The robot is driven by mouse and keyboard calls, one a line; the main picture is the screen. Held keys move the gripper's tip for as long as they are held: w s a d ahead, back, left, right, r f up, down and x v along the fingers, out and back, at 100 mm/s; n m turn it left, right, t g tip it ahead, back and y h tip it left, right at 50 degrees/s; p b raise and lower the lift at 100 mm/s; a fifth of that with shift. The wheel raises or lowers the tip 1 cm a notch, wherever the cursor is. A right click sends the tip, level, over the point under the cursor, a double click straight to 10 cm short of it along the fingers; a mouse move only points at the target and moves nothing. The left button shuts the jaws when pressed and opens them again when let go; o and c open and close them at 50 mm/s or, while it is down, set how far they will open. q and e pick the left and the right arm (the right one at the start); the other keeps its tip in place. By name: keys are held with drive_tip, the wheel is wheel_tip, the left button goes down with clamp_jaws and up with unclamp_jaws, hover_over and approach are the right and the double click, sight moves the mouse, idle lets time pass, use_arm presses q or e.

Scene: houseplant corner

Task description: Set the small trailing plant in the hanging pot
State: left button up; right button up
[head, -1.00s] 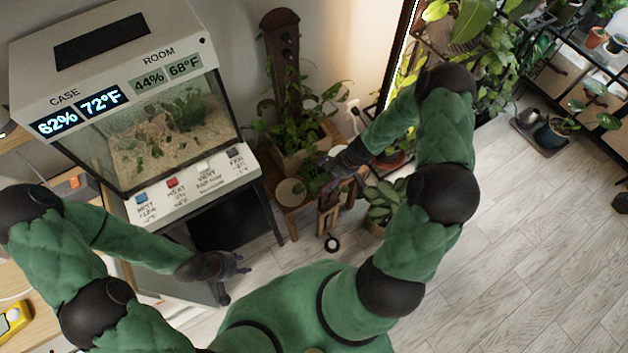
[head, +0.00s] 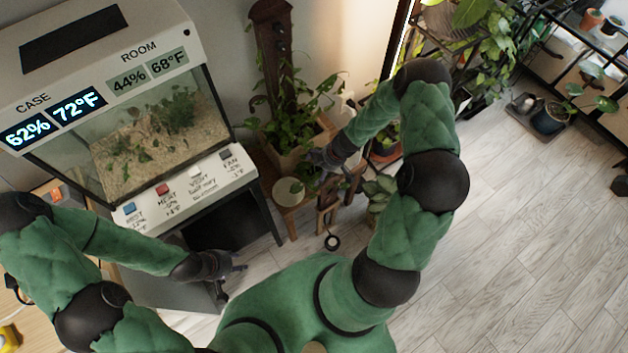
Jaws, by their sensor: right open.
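My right gripper (head: 318,160) is open, over the low wooden stand beside a small leafy trailing plant (head: 309,174). The fingers overlap the leaves in this view; I cannot tell whether they touch. A small pale round pot (head: 289,191) stands on the stand just left of these leaves. My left gripper (head: 232,270) appears open and empty, in front of the terrarium cabinet. A grey pot (head: 440,20) with trailing leaves is at the top right; I cannot tell whether it is the hanging pot.
A glass terrarium (head: 150,140) with a label-and-button panel stands at the left. A wooden planter (head: 290,158) with a climbing plant is behind the stand. Bare floor (head: 510,230) is open at the right.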

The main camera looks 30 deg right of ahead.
sight(313, 176)
drive_tip(key=shift+b+x, duration=1.75)
drive_tip(key=shift+x, duration=0.2)
drive_tip(key=shift+w+a+f+b, duration=0.1)
drive_tip(key=shift+a+f+b, duration=0.2)
drive_tip(key=shift+f+b, duration=0.25)
drive_tip(key=shift+c, duration=0.3)
drive_tip(key=c, duration=1.1)
